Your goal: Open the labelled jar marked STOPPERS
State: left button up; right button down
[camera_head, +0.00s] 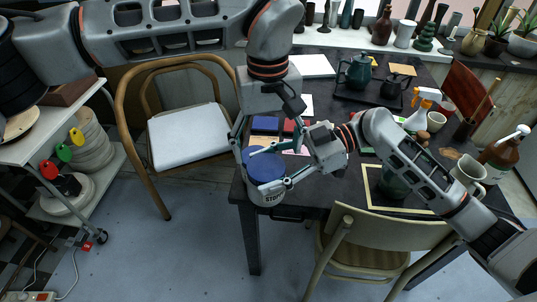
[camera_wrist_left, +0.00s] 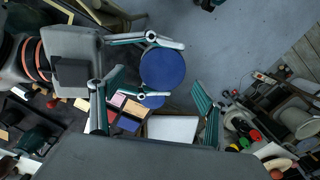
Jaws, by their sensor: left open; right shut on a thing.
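The STOPPERS jar (camera_head: 270,198) is pale, with dark lettering and a round blue lid (camera_head: 267,167), near the table's front left corner. The lid (camera_wrist_left: 163,68) is on in the left wrist view. My right gripper (camera_head: 258,169) is shut on the jar, one finger on either side just under the lid. My left gripper (camera_head: 268,138) is open and empty, above and behind the jar, pointing down. Its fingers show wide apart in the left wrist view (camera_wrist_left: 155,107). I cannot tell whether the jar touches the table.
Blue and red books (camera_head: 265,124) lie on the dark table (camera_head: 335,195) behind the jar. A tray with teapots (camera_head: 358,72) stands further back. A chair with a white seat (camera_head: 188,130) stands left; another chair (camera_head: 365,235) is in front. A spray bottle (camera_head: 418,117) is at right.

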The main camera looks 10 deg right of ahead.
aim_at(266, 167)
pick_arm(q)
jog(key=shift+r+m, duration=0.6)
jog(key=shift+r, duration=0.05)
jog(key=shift+c, duration=0.4)
jog(key=r+m, duration=0.2)
jog(key=shift+a+m, duration=0.2)
jog(key=shift+m, duration=0.2)
jog(key=shift+f, duration=3.85)
jog(key=shift+c, duration=0.3)
jog(key=c, duration=1.1)
jog(key=shift+o, duration=0.2)
jog(key=n, duration=0.4)
jog(key=shift+s, duration=0.1)
jog(key=o, duration=1.2)
